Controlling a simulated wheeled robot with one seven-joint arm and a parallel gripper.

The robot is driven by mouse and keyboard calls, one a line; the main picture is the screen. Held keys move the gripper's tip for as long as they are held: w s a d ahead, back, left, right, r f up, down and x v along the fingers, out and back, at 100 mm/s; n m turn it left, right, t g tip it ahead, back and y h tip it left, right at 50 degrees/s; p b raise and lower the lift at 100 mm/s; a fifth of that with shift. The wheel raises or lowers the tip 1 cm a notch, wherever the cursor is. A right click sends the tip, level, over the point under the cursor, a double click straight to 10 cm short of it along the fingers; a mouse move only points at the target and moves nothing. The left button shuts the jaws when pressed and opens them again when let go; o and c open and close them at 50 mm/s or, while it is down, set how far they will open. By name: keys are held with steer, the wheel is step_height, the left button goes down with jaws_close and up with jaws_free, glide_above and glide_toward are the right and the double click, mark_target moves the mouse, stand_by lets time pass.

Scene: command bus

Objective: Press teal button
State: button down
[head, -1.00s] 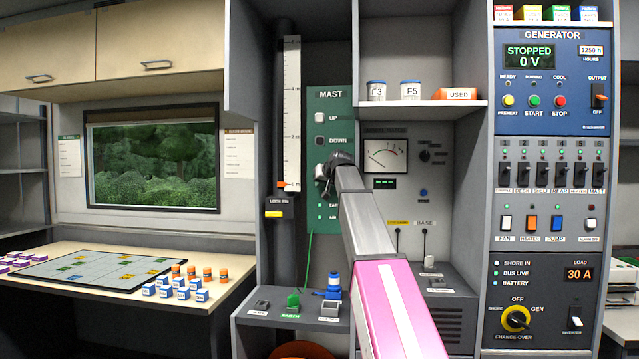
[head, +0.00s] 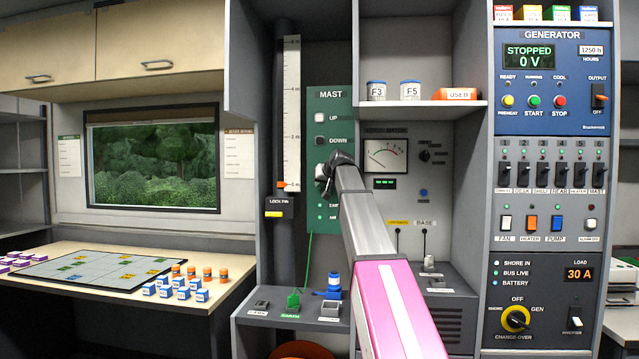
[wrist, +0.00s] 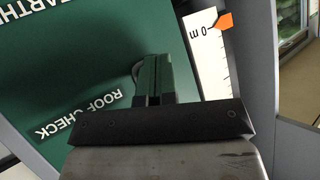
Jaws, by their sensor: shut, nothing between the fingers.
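The green MAST panel (head: 328,105) stands at the middle of the head view, with a white UP button (head: 320,118) and a dark DOWN button (head: 320,141). My gripper (head: 324,186) is at the panel below DOWN, its fingers shut and empty. In the wrist view my gripper (wrist: 155,60) points at the panel (wrist: 75,75), beside the ROOF CHECK label (wrist: 82,117). A curved pale rim (wrist: 136,70) shows just left of the fingertips, mostly hidden behind them. I cannot tell whether the fingers touch it. No teal button is clearly visible.
The mast height scale (head: 292,110) with an orange marker (head: 288,185) is just left of the panel. The generator panel (head: 552,80) is at the right.

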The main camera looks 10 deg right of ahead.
stand_by(0.4)
steer(key=shift+s+a, duration=0.25)
steer(key=shift+s, duration=0.5)
steer(key=shift+s, duration=0.1)
steer(key=shift+s+a, duration=0.25)
steer(key=shift+s, duration=0.5)
steer(key=shift+s+a, duration=0.25)
steer(key=shift+s, duration=0.55)
steer(key=shift+s+a, duration=0.25)
steer(key=shift+s, duration=0.5)
steer(key=shift+s, duration=0.1)
